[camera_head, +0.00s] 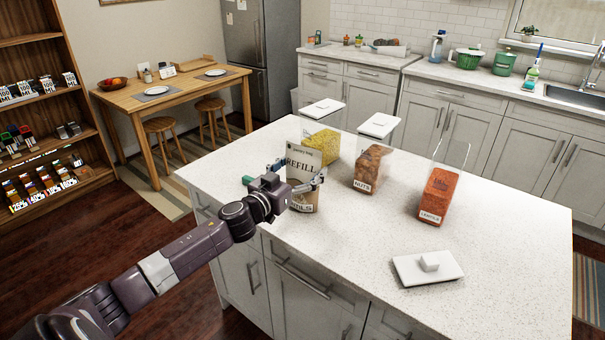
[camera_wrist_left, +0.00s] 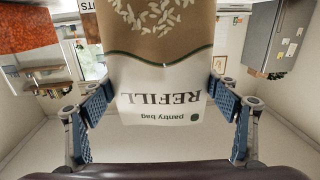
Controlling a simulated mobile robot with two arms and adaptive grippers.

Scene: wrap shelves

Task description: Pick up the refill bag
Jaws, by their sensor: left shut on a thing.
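The refill bag (camera_head: 303,160) is a brown and off-white paper bag marked REFILL, upright near the left front edge of the white island counter (camera_head: 345,235). My left gripper (camera_head: 306,187) is shut on its sides and hides part of its front. In the left wrist view, the bag (camera_wrist_left: 158,75) appears upside down between the two blue finger pads of the left gripper (camera_wrist_left: 165,108). I cannot tell whether its base touches the counter. My right gripper is not in view.
Behind the bag stands a clear container of yellow food (camera_head: 321,143) with a white lid. A lidded nuts container (camera_head: 371,168) and an open container of red lentils (camera_head: 439,194) stand right. A white lid (camera_head: 428,268) lies on the front right, with clear counter around it.

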